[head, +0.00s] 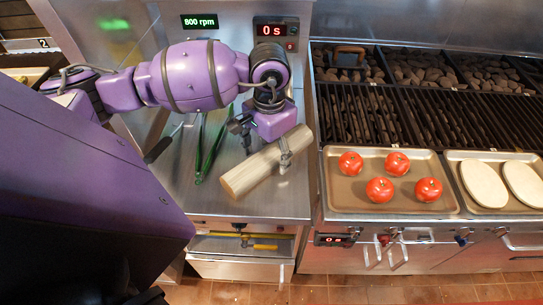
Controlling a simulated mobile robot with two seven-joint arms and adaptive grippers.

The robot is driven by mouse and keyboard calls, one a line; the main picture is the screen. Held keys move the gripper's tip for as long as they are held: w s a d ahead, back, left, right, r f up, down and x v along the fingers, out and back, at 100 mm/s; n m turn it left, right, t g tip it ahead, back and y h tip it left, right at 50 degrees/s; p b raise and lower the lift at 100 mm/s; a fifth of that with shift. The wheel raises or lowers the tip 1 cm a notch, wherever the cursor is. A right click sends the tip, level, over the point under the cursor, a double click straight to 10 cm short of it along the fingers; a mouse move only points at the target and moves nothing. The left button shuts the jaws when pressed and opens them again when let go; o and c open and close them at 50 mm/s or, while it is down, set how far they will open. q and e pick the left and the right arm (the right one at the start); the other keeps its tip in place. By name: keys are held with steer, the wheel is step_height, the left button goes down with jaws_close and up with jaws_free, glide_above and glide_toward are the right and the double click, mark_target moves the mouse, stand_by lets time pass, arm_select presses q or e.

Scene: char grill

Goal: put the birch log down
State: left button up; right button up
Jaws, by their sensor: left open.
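The birch log (248,174), pale and round, lies at a slant on the steel counter (285,208), its near end toward the lower left. My left gripper (265,149) is open over the log's upper right part. One finger shows on the near side of the log and the other at its far side. Whether the fingers touch the log cannot be told. My right gripper is not in view.
Green-handled tongs (208,150) and a dark-handled tool (158,150) lie left of the log. To the right, a tray (340,200) holds several tomatoes (380,189). Another tray (463,190) holds two pale oval pieces (484,184). The char grill (380,115) lies behind them. The counter's front right is clear.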

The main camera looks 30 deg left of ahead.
arm_select(q)
steer(key=shift+s, duration=0.1)
steer(key=c, duration=1.4)
jaws_close()
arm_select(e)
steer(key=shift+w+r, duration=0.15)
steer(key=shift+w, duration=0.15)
